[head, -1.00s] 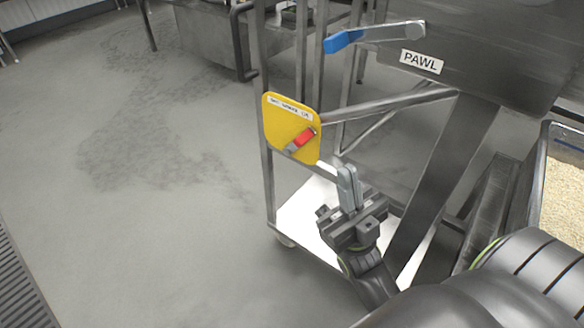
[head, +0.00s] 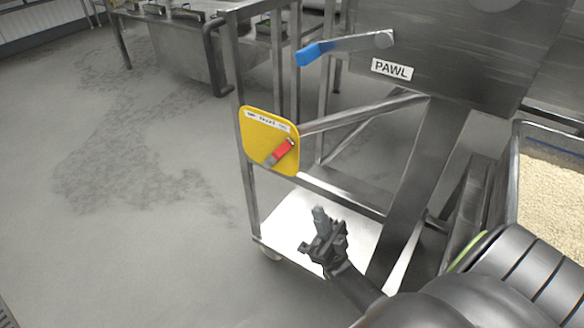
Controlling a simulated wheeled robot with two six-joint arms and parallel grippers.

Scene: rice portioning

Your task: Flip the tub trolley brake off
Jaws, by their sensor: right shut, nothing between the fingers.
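The tub trolley (head: 247,165) is a grey metal frame in the middle of the head view. A yellow plate (head: 256,128) with a small white label is fixed to its left side. My left gripper is not in view.
A blue-handled lever (head: 312,53) sits above a PAWL label (head: 391,69) on a dark metal panel. A metal tub of rice (head: 518,165) stands at the right. A steel bench (head: 185,50) is at the back left. The floor at left is clear.

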